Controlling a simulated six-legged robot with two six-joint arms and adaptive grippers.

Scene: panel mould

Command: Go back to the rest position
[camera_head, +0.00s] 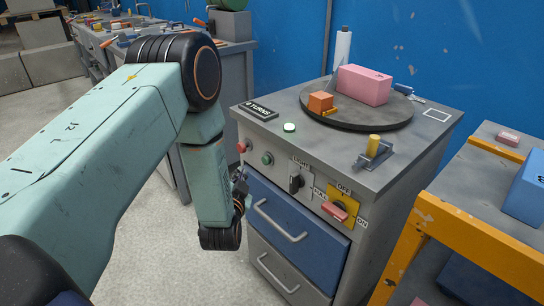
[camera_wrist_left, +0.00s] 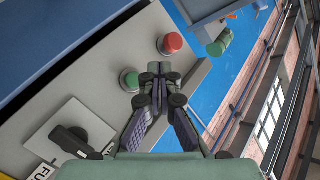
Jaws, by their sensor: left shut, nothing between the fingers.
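My left arm comes in from the left in the head view. Its gripper (camera_head: 241,188) is partly hidden by my own wrist and is beside the front of the grey control cabinet (camera_head: 385,180). In the left wrist view the fingers (camera_wrist_left: 158,78) are together, with nothing between them. Past the fingertips are a green button (camera_wrist_left: 130,80) and a red button (camera_wrist_left: 171,44) on the cabinet's panel. Whether the fingers touch the panel I cannot tell. The head view also shows the red button (camera_head: 242,146) and green button (camera_head: 267,158). My right gripper is not in view.
A dark turntable (camera_head: 385,115) on the cabinet carries a pink block (camera_head: 364,85) and an orange block (camera_head: 321,102). A black switch (camera_head: 296,184) and a red rotary switch (camera_head: 336,210) project from the front. A yellow-framed table (camera_head: 465,235) stands at right. Floor is clear at lower left.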

